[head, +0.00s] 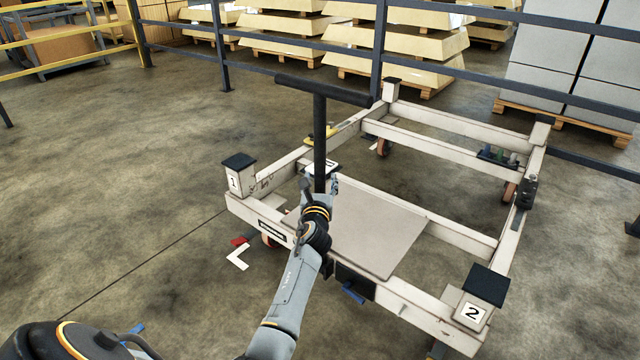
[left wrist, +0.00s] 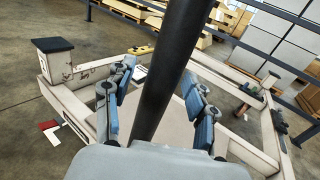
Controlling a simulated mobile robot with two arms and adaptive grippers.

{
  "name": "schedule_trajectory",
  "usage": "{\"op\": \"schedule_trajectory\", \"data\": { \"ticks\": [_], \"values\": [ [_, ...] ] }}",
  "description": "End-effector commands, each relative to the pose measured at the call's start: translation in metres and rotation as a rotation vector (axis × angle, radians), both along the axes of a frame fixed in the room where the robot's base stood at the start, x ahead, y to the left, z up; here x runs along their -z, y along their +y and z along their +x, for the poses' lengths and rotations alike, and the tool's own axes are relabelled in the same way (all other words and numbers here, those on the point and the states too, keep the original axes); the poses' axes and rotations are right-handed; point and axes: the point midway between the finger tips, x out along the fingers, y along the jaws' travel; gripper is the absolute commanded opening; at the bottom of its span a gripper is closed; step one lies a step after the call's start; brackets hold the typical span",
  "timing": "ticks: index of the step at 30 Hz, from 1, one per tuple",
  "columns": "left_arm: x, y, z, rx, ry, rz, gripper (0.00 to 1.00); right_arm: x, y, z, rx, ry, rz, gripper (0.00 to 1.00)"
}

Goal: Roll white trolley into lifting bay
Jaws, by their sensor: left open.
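The white trolley (head: 460,236) is a low wheeled frame with black-capped corner posts, numbered 1 at the left and 2 at the near right. Its black T-shaped handle (head: 320,130) stands upright at the near end. My left gripper (head: 328,186) is at the lower part of the handle post. In the left wrist view, the open fingers of my left gripper (left wrist: 158,78) stand on either side of the handle post (left wrist: 170,70), with gaps visible. My right gripper is out of view. I cannot make out a lifting bay for certain.
Red and white corner marks (head: 238,256) lie on the floor by the trolley's near left corner. A dark railing (head: 225,60) runs behind the trolley, with pallet stacks (head: 395,50) and grey boxes (head: 540,60) beyond. The floor at the left is clear.

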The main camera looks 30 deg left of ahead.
Motion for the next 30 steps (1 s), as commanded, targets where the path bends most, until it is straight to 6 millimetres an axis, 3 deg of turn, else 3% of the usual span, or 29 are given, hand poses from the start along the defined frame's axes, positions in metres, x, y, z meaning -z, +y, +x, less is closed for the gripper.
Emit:
{"op": "schedule_trajectory", "data": {
  "ticks": [8,16,30],
  "values": [
    [0.0000,0.0003,0.0004,0.000,0.000,0.000,0.54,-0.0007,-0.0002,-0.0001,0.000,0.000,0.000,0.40],
    [0.0000,0.0001,0.0003,0.000,0.000,0.000,0.00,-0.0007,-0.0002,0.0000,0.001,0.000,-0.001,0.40],
    [0.0002,0.0041,-0.0010,0.003,0.002,0.000,0.00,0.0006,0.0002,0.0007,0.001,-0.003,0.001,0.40]
  ]
}}
